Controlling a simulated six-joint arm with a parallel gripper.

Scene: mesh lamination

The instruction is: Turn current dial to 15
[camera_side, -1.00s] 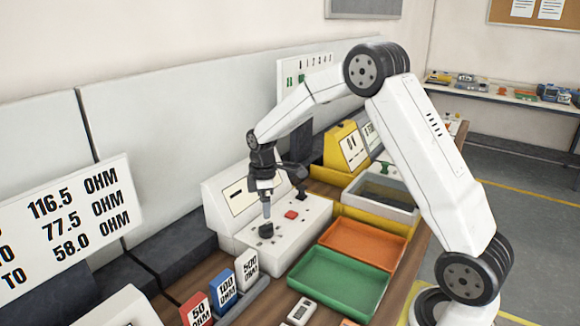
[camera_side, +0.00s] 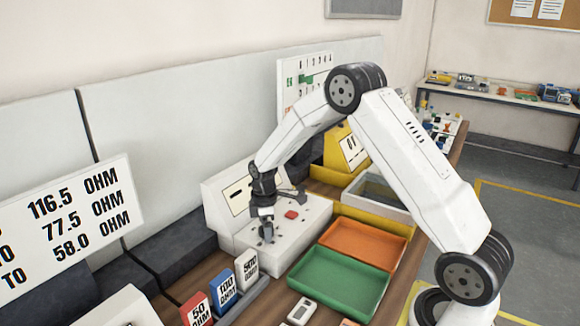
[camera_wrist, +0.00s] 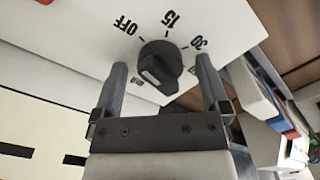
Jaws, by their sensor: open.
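The current dial (camera_wrist: 158,62) is a black round knob with a raised grip on a white panel, with the marks OFF, 15 and 30 around its upper side. A pale patch shows on the knob's lower left face; I cannot tell for sure which mark it points to. My gripper (camera_wrist: 161,66) is open, with one finger on each side of the dial and visible gaps between. In the side view my gripper (camera_side: 266,236) is low over the front left of the white instrument (camera_side: 315,222) and largely hides the dial.
A red button (camera_side: 292,214) sits on the instrument right of my gripper. Orange (camera_side: 375,232) and green (camera_side: 360,295) trays lie to the right. Several ohm blocks, such as the blue one (camera_side: 222,291), stand in front. A results board (camera_side: 70,228) stands at left.

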